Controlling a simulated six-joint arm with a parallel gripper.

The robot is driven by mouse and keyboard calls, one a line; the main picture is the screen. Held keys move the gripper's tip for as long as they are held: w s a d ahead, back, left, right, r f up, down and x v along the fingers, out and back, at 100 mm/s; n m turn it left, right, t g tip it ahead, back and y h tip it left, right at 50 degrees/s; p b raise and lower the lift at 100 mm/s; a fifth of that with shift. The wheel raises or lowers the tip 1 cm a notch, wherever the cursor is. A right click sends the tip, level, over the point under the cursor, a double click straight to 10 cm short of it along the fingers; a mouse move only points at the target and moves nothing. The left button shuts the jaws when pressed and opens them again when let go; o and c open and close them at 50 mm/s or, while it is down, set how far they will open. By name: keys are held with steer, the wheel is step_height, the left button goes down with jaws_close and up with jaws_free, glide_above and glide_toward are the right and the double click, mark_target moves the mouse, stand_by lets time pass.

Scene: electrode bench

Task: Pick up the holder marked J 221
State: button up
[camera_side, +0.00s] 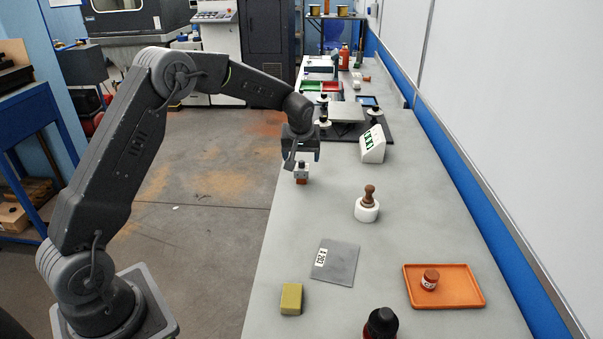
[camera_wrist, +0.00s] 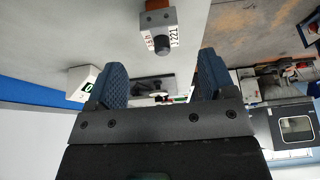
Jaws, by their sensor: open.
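The holder marked J 221 (camera_wrist: 157,30) is a small grey block with a dark round knob and a copper-brown electrode. In the wrist view it shows beyond my fingertips, at the top middle, with white labels on its face. In the side view the holder (camera_side: 302,173) is near the bench's left edge, brown end down, directly below my gripper (camera_side: 301,155). My gripper (camera_wrist: 161,78) is open, with two blue ridged fingers apart and nothing between them. The fingers partly hide the holder's top in the side view, and I cannot tell whether they touch it.
A white pot with a brown-handled tool (camera_side: 367,208) stands to the right. A white display box (camera_side: 373,145) and a dark base plate (camera_side: 392,125) lie behind. Nearer are a grey plate (camera_side: 338,265), a yellow block (camera_side: 291,298) and an orange tray (camera_side: 460,295).

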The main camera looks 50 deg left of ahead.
mark_target(301, 163)
steer(key=x, duration=0.7)
steer(key=shift+w+a+f, duration=0.15)
steer(key=shift+a+f, duration=0.05)
steer(key=shift+a, duration=0.05)
steer(key=c, duration=1.2)
steer(key=shift+r, duration=0.1)
steer(key=shift+c, duration=0.5)
